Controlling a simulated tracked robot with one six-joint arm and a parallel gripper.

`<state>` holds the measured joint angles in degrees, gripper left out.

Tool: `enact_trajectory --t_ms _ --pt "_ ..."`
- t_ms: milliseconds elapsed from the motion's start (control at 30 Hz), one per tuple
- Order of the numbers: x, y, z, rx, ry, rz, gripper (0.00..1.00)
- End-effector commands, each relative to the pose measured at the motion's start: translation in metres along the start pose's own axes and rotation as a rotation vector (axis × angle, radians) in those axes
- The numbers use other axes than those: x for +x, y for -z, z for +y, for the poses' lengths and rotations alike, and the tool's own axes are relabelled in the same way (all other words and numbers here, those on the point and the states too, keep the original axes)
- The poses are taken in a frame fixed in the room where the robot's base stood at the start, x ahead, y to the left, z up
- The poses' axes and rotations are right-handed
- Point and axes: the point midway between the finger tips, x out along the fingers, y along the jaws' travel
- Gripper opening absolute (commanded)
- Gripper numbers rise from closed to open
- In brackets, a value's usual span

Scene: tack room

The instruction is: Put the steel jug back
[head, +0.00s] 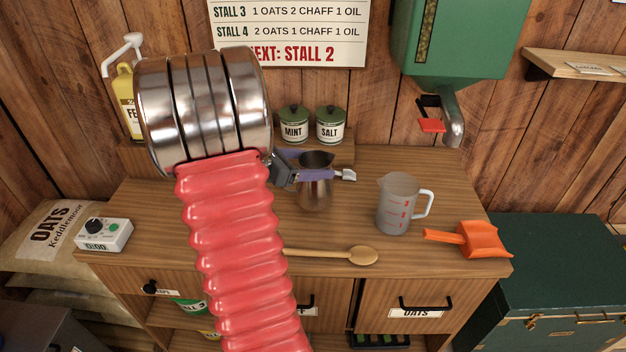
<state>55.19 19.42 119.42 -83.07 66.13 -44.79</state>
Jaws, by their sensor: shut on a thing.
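The steel jug (315,193) is at the middle of the wooden counter, just right of my arm in the head view. My gripper (318,174) is at the jug's upper part, shut on it. One purple finger crosses the front of the jug below its rim, and another shows behind its left side. The jug looks upright. I cannot tell whether its base touches the counter. My red ribbed arm and its steel rings hide the counter to the left of the jug.
A clear measuring jug (398,206) stands to the right, with an orange scoop (478,240) beyond it. A wooden spoon (345,255) lies in front. Mint (293,127) and salt (330,127) tins stand on a raised shelf behind. A green dispenser (445,38) hangs above right.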

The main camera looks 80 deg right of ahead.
Motion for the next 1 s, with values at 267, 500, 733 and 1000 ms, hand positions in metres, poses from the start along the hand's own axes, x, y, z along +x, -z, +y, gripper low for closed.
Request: enact_trajectory --t_ms 267,500,733,1000 --pt "0.002 0.004 0.000 0.001 0.000 -0.001 0.09" --pt "0.006 0.015 0.000 -0.001 0.001 0.000 0.09" --pt "0.015 0.038 0.000 -0.001 0.001 0.000 0.09" --pt "0.016 0.039 0.000 0.001 0.000 -0.001 0.09"
